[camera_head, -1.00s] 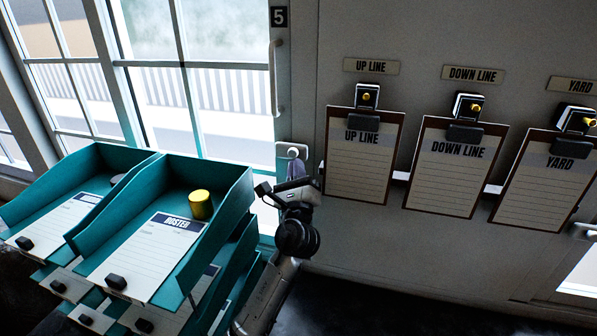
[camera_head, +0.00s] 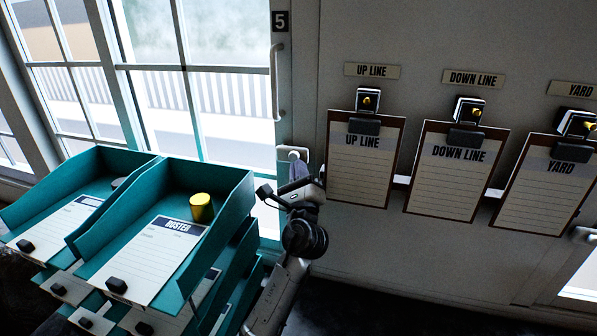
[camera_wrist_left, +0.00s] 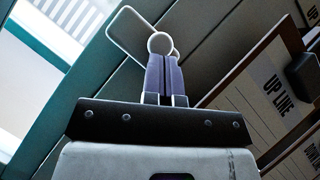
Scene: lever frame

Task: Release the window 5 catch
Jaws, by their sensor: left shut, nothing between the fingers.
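The window 5 catch shows as a small pale plate with a round white knob (camera_head: 293,154) on the post at the window's right side, below the black 5 sign (camera_head: 280,21). In the left wrist view the knob (camera_wrist_left: 160,43) sits in front of the plate (camera_wrist_left: 130,35), straight past my fingertips. My left gripper (camera_head: 298,170) is shut and empty, its fingers together just below the knob. In the wrist view the fingertips (camera_wrist_left: 166,60) overlap the knob's lower edge; I cannot tell whether they touch. My right gripper is out of view.
Teal stacked trays (camera_head: 225,195) stand left of my left arm, with a yellow cylinder (camera_head: 201,207) in one. Clipboards, the nearest marked UP LINE (camera_head: 363,175), hang on the wall to the right. A vertical window handle (camera_head: 277,80) is above the catch.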

